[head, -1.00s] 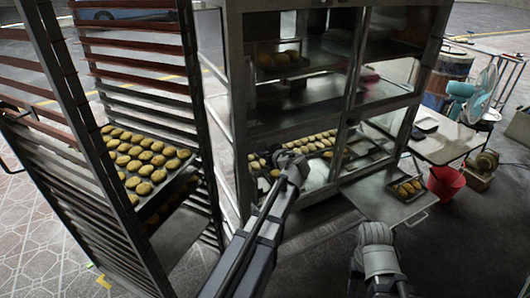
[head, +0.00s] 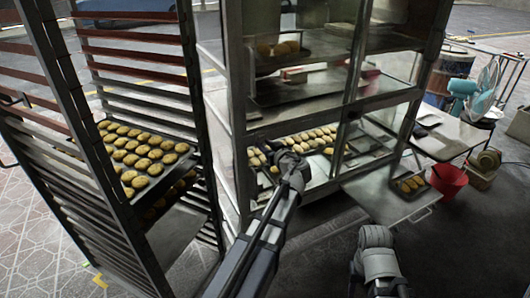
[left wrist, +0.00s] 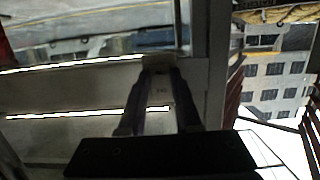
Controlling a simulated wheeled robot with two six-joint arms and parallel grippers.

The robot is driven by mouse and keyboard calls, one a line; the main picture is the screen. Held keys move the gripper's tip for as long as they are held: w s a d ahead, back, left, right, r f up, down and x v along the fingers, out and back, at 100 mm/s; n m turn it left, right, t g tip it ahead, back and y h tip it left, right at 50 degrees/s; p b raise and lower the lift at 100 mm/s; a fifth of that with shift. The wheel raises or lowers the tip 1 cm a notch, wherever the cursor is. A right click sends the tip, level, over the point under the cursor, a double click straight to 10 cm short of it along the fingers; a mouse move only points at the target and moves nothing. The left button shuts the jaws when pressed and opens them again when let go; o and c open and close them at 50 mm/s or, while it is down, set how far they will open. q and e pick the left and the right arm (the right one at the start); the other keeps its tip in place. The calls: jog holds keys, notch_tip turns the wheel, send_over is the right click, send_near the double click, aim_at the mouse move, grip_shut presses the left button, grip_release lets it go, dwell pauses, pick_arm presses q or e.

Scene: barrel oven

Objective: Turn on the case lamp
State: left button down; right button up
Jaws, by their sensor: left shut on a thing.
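The glass-fronted display case (head: 240,110) stands in the middle of the head view, with trays of buns on its shelves. My left gripper (head: 270,147) is at the lower front of the case, by its left side. In the left wrist view my left gripper (left wrist: 160,75) has its fingertips at a grey metal frame of the case (left wrist: 90,75). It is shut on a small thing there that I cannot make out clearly. A lamp and its switch cannot be told apart in these views. Part of my right arm shows at the lower right, without its gripper.
A tall rack (head: 75,100) with a tray of buns (head: 140,155) stands close on the left. An open shelf (head: 395,195) with a small bun tray juts out at the case's right. A red bucket (head: 447,180), a table (head: 450,135) and a fan are further right.

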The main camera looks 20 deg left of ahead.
pick_arm(q)
jog(key=shift+f+y+b, duration=0.1)
jog(key=shift+y+b, duration=0.2)
jog(key=shift+b, duration=0.1)
pick_arm(e)
jog(key=shift+f, duration=0.8)
pick_arm(q)
jog(key=c, duration=0.6)
grip_release()
jog(key=p+v, duration=0.1)
jog(key=v, duration=0.6)
jog(key=shift+s+d, duration=0.25)
jog(key=shift+d, duration=0.05)
pick_arm(e)
jog(key=shift+r, duration=0.55)
